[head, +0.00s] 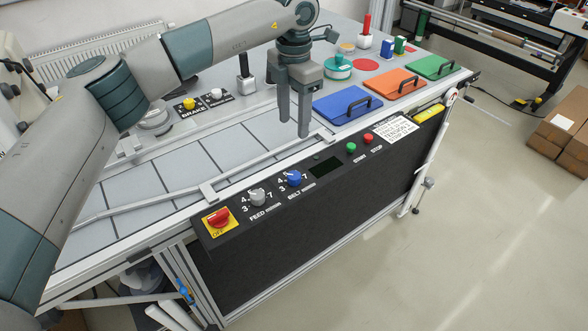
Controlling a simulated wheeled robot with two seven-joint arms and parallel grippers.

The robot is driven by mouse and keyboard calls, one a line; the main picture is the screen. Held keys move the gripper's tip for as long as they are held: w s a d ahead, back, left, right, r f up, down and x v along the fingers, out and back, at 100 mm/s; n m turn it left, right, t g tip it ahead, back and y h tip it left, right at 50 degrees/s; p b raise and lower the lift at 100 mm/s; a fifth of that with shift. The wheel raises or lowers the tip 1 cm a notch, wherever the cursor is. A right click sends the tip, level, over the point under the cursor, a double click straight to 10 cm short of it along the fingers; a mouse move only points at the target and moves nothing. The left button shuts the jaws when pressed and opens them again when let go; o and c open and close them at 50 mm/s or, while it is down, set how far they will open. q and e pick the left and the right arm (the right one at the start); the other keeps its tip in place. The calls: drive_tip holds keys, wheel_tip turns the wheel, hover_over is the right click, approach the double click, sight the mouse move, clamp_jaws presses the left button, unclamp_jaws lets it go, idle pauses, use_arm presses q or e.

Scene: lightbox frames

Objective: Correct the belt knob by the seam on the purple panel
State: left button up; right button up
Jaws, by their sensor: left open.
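The belt knob (294,178) is blue with a scale of numbers around it. It sits on the sloped black control panel (226,236) along the table's front edge, right of the grey feed knob (257,197). The panel looks black; I see no purple panel. The direction of the belt knob's pointer is too small to tell. My left gripper (293,128) is open and empty, pointing down above the table behind the panel. It is up and behind the belt knob, apart from it. My right gripper is not in view.
A red switch on a yellow plate (219,219) is at the panel's left end. A dark display (325,167), a green button (351,147) and a red button (368,138) are right of the knob. A metal rail (150,204) runs behind.

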sight(294, 175)
use_arm(q)
drive_tip(key=shift+f, duration=0.1)
wheel_tip(294, 175, down, 16)
drive_tip(key=p, duration=0.6)
drive_tip(key=shift+r+p, duration=0.25)
drive_tip(key=shift+p, duration=0.15)
drive_tip(key=shift+f, duration=0.9)
drive_tip(key=c, duration=1)
